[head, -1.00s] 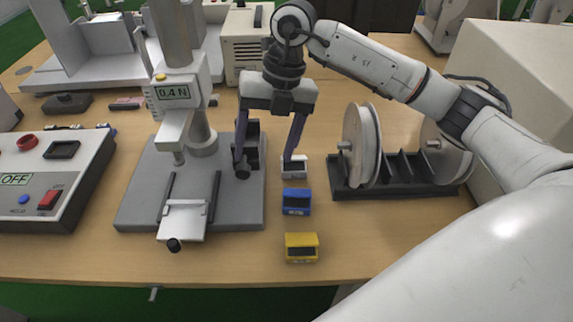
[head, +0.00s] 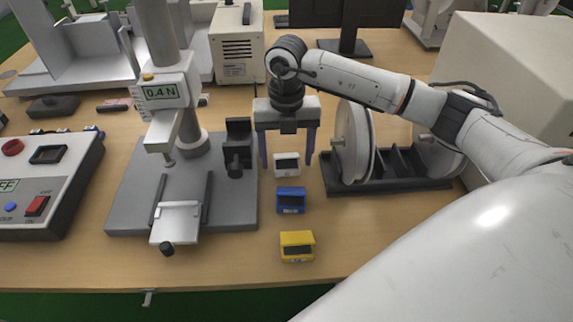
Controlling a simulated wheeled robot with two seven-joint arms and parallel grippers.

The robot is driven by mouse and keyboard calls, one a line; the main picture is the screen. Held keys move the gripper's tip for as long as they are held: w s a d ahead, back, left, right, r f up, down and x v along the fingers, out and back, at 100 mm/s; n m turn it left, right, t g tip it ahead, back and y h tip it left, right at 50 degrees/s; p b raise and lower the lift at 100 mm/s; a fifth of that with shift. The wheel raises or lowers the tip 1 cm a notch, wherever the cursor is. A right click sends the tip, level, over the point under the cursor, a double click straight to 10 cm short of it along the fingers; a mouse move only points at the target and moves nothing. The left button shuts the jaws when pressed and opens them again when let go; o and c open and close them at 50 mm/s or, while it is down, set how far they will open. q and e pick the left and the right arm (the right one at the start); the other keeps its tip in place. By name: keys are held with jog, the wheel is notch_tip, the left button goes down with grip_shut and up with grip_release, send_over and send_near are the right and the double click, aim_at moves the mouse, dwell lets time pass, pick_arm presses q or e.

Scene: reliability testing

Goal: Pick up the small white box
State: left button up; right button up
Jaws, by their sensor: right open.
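The small white box (head: 287,164) sits on the table at the back of a short column of small boxes, with a dark window on its front. My right gripper (head: 287,164) is open, pointing down, with one finger to the left of the white box and the other to its right. I cannot tell whether either finger touches it. My left gripper is not in view.
A blue box (head: 291,209) and a yellow box (head: 297,255) stand in front of the white box. A force test stand (head: 120,215) is to the left. A black rack (head: 400,187) with pale discs (head: 352,140) is close on the right. A control box (head: 40,205) is far left.

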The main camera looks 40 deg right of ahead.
jog(key=shift+f, duration=0.25)
jog(key=c, duration=1.1)
